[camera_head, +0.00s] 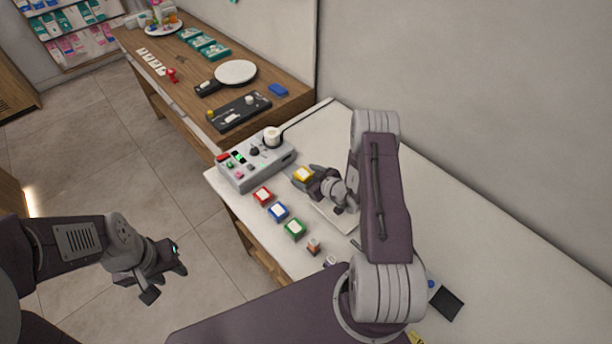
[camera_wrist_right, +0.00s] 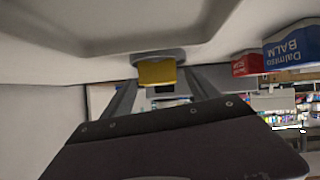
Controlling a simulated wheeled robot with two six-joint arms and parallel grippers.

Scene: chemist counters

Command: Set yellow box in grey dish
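The yellow box (camera_head: 303,174) sits near the back of the white counter, beside the grey device. In the right wrist view, which shows the counter at the top, the yellow box (camera_wrist_right: 157,73) is against the round grey dish (camera_wrist_right: 172,54) and appears to rest in it. My right gripper (camera_head: 314,177) is close to the box. Its fingers (camera_wrist_right: 160,84) stand on either side of it, with a gap visible at the right finger; it looks open. The arm and gripper hide part of the dish in the head view. My left gripper (camera_head: 168,283) is open and empty over the floor.
Red (camera_head: 263,196), blue (camera_head: 279,212) and green (camera_head: 294,229) boxes line the counter's front edge. A pale tray (camera_head: 336,218) lies under my right arm. The grey device (camera_head: 256,164) stands at the counter's left end. A wooden counter (camera_head: 190,72) holds other items.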

